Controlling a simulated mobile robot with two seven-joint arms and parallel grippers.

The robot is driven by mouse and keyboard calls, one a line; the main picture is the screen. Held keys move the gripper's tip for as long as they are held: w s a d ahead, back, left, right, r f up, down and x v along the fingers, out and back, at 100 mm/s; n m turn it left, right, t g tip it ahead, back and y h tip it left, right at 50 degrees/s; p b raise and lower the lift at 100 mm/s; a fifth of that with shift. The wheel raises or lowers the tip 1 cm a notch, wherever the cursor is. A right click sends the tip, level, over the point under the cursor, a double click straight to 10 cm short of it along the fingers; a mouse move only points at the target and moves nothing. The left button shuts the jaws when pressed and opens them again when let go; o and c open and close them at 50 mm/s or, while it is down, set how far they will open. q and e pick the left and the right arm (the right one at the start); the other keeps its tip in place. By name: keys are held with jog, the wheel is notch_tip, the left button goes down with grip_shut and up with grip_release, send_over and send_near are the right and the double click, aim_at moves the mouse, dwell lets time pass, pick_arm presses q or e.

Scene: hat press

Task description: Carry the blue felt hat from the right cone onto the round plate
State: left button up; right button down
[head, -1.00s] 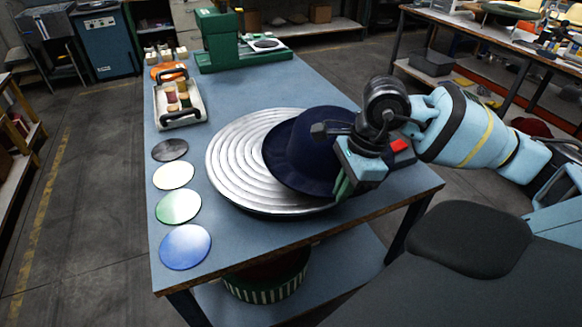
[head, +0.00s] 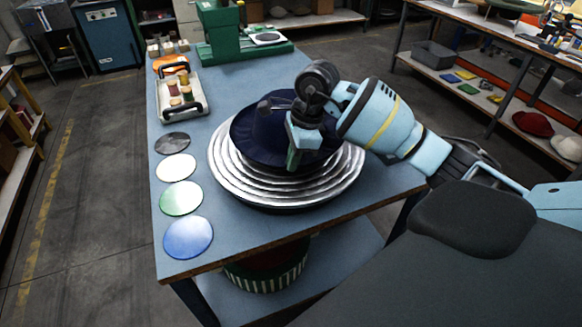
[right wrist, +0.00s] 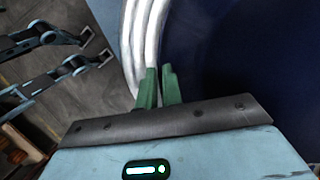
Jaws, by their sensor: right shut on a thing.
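The dark blue felt hat (head: 258,140) is over the middle of the round silver plate (head: 335,188), crown up, in the head view. The plate's rings look stepped beneath it. I cannot tell whether the hat touches the plate. My right gripper (head: 294,160) is shut on the hat's brim at its near right side. In the right wrist view, the green fingers (right wrist: 160,72) are close together at the edge of the dark blue hat (right wrist: 250,50), with the plate's pale rings (right wrist: 140,40) beside them. The right cone cannot be made out. My left gripper is out of view.
Several coloured discs, the nearest blue (head: 188,237), lie along the table's left edge. A tray with spools (head: 181,97) stands behind them, and a green machine (head: 222,35) at the back. A striped green drum (head: 266,272) sits on the shelf below.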

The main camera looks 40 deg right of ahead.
jog(key=shift+w+a, duration=0.15)
jog(key=shift+w, duration=0.25)
jog(key=x, duration=0.3)
jog(key=shift+s+d+f, duration=0.2)
jog(key=shift+s+d, duration=0.05)
jog(key=shift+d, duration=0.1)
jog(key=shift+f, duration=0.2)
jog(key=c, duration=1.6)
grip_release()
jog(key=shift+o, duration=0.2)
